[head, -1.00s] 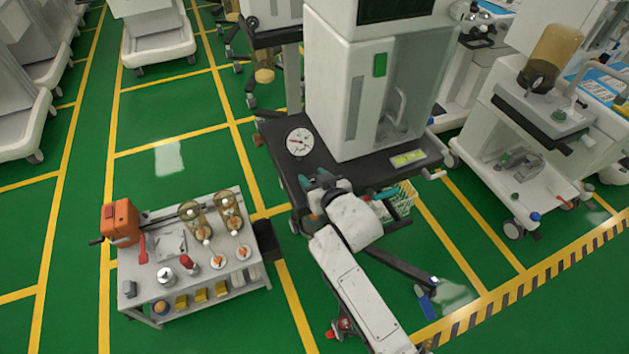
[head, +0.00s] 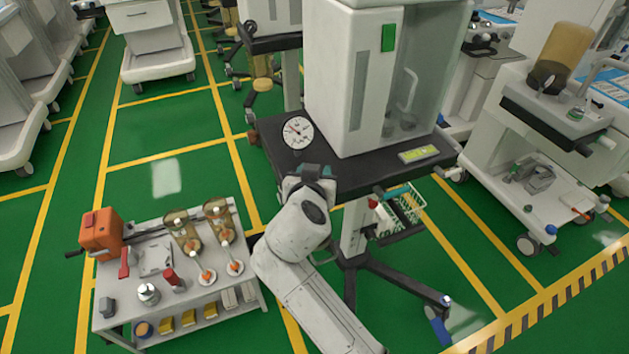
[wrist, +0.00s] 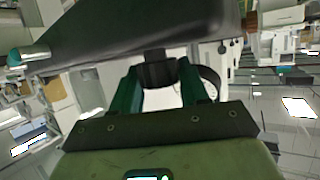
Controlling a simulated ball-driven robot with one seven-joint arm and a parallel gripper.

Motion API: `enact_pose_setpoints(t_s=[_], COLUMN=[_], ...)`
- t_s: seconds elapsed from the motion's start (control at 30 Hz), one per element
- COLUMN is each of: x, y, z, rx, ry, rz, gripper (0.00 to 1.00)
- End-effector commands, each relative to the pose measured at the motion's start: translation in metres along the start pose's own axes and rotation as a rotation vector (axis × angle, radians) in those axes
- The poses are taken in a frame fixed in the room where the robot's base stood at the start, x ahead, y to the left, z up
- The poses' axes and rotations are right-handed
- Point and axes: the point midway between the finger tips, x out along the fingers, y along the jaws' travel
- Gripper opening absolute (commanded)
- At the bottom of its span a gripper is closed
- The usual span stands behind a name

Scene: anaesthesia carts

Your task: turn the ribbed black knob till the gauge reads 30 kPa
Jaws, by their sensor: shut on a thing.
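The ribbed black knob (wrist: 158,71) is under the front edge of the cart's dark shelf, between the two green fingers of my gripper (wrist: 160,84) in the wrist view. My gripper is shut on it. In the head view my gripper (head: 317,171) is at the shelf's front edge, below the gauge, and my wrist hides the knob. The round white gauge (head: 298,132) is on the shelf's left part, its dial facing up toward the camera. Its needle and figures are too small to read.
The dark shelf (head: 365,165) carries a white cabinet (head: 335,75) and a small yellow-green display (head: 419,153). A green wire basket (head: 405,205) hangs below. A crowded tool trolley (head: 215,295) stands at the left. Green floor is open beyond it.

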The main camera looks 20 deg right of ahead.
Motion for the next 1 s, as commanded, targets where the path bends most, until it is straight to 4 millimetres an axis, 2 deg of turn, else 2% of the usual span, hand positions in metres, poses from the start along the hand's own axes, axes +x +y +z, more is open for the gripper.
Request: enact_pose_setpoints(t_s=[0.6,0.63,0.83,1.0], x=[0.0002,0.0002,0.0002,0.0002], y=[-0.0002,-0.0002,-0.0002,-0.0001], z=[0.0013,0.0013,0.0009,0.0005], rx=[0.014,0.014,0.014,0.015], ry=[-0.004,-0.004,-0.003,-0.002], rz=[0.039,0.039,0.039,0.039], gripper=[0.14,0.46,0.65,0.65])
